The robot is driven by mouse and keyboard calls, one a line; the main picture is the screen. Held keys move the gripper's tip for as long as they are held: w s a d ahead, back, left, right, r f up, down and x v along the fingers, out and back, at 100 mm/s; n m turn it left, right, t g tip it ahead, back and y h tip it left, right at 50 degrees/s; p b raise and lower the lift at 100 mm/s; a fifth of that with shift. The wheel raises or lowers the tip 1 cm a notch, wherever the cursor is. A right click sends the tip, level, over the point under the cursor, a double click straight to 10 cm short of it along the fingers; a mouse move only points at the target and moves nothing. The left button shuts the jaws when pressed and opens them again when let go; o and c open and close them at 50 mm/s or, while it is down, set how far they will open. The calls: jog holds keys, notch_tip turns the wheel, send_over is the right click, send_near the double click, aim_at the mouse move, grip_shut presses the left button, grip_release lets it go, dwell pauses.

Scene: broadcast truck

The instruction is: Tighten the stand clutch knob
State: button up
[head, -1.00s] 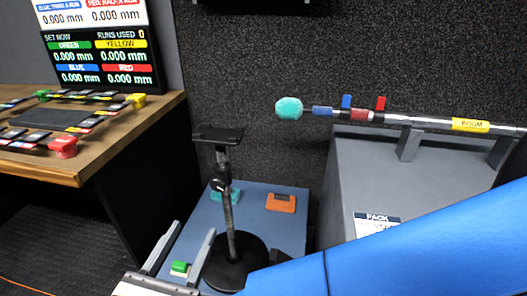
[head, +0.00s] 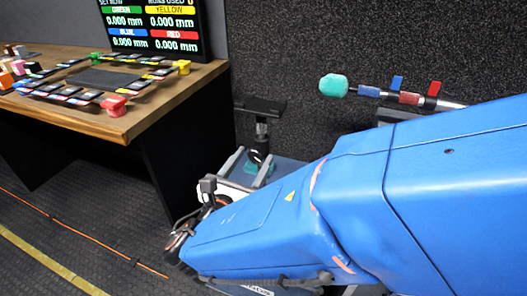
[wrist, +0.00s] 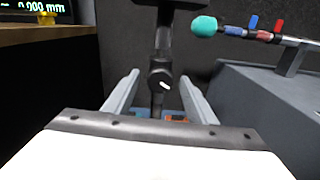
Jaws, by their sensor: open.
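The black stand shows in the head view with its flat top plate (head: 260,104). Its post (wrist: 163,40) runs upright through the middle of the wrist view. The dark round clutch knob (wrist: 161,79) with a small white mark sits on the post; it also shows in the head view (head: 257,157). My gripper (wrist: 160,92) is open and empty. Its two grey fingers stand left and right of the knob in the wrist view; I cannot tell how far in front of it they are.
A boom pole with a teal tip (head: 334,85) lies at the right on a grey case (wrist: 265,105). A wooden desk (head: 150,108) with a control panel and a screen (head: 155,28) stands at the left. An orange cable (head: 85,235) runs over the open floor.

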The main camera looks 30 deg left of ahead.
jog(key=shift+w, duration=0.25)
jog(key=c, duration=1)
jog(key=shift+c, duration=0.2)
